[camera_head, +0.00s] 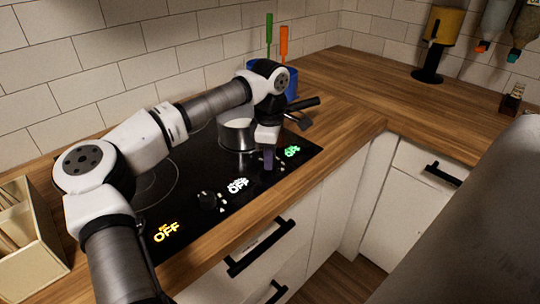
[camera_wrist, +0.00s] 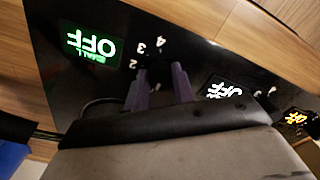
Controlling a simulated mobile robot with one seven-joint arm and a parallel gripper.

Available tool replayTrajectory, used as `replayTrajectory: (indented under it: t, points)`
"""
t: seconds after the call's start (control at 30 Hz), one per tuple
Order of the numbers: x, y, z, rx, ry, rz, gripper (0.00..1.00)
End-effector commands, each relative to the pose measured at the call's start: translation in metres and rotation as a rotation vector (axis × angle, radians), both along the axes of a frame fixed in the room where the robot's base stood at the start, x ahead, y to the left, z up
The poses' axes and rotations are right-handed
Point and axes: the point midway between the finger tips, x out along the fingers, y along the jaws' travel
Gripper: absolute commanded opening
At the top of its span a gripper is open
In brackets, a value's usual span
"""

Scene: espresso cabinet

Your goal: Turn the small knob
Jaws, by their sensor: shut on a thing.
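The black glass cooktop (camera_head: 185,180) lies along the counter. The green OFF label (camera_head: 292,151) is at its right end; in the wrist view the label (camera_wrist: 92,45) appears upside down and seems to read "SMALL OFF". My gripper (camera_head: 268,161) points down at the front of the cooktop beside this label. In the wrist view, the two purple-grey fingers of my gripper (camera_wrist: 158,82) straddle the dark small knob, shut on it. The knob is mostly hidden and hard to tell from the black glass. The numbers 2, 3 and 4 show around it.
Another black knob (camera_head: 207,200) stands to the left, between a white OFF label (camera_head: 238,186) and a yellow OFF label (camera_head: 166,232). A metal pot (camera_head: 236,134) sits behind my gripper. A blue utensil holder (camera_head: 291,85) stands behind. The right counter is mostly clear.

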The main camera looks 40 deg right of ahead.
Motion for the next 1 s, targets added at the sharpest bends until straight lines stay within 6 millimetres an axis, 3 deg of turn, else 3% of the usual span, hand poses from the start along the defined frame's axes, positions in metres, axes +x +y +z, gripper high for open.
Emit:
replayTrajectory:
  t: [0.2,0.23,0.4,0.77,1.0]
  points:
    - [0.001,0.0,0.001,0.0,-0.003,0.003,0.02]
    - [0.001,0.0,0.001,0.0,-0.003,0.003,0.26]
    - [0.001,0.0,0.001,0.0,-0.001,0.001,0.47]
    - [0.001,0.0,0.005,0.0,-0.003,0.0,0.47]
    - [0.001,-0.001,0.048,-0.002,-0.004,0.002,0.47]
